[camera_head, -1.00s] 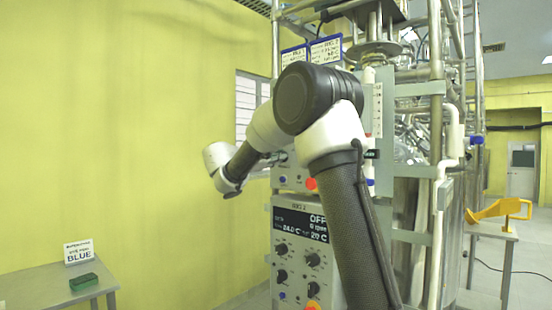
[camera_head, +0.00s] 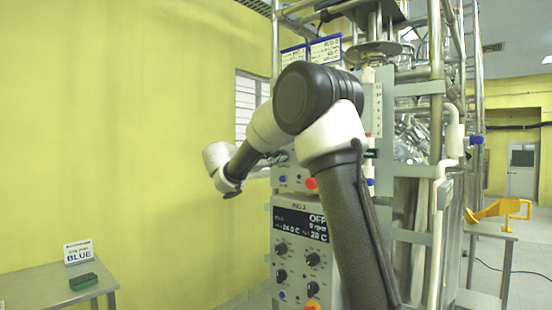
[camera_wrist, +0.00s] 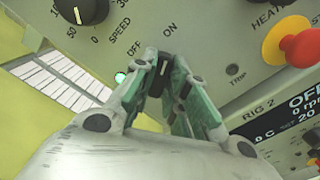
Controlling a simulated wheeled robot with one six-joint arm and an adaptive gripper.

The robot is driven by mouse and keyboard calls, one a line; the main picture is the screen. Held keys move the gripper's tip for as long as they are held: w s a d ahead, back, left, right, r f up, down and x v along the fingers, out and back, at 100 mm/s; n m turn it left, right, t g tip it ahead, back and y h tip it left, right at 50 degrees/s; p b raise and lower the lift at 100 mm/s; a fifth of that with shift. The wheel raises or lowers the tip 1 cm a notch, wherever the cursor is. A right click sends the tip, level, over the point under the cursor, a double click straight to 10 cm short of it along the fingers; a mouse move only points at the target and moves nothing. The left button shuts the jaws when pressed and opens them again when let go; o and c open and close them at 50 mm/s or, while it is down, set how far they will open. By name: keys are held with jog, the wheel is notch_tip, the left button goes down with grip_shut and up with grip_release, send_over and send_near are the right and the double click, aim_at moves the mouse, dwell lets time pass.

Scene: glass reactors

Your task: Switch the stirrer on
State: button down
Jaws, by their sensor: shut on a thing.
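In the wrist view, a small black switch knob (camera_wrist: 164,60) sits on the grey panel between the printed words OFF and ON. A pale line runs along the knob. My gripper (camera_wrist: 166,76) has its two greenish fingers closed on either side of the knob, shut on it. The fingers hide the lower part of the knob, so its exact setting is hard to tell. In the head view, my arm covers part of the control boxes, and the gripper's hold on the knob is hidden.
A black speed dial (camera_wrist: 82,10) and a red stop button (camera_wrist: 291,42) in a yellow collar flank the switch. A lower box has a display (camera_head: 301,224) reading OFF and 0 rpm. A side table (camera_head: 40,287) holds a green block (camera_head: 83,281).

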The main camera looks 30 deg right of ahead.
jog(key=c, duration=1.4)
grip_release()
jog(key=v, duration=1.2)
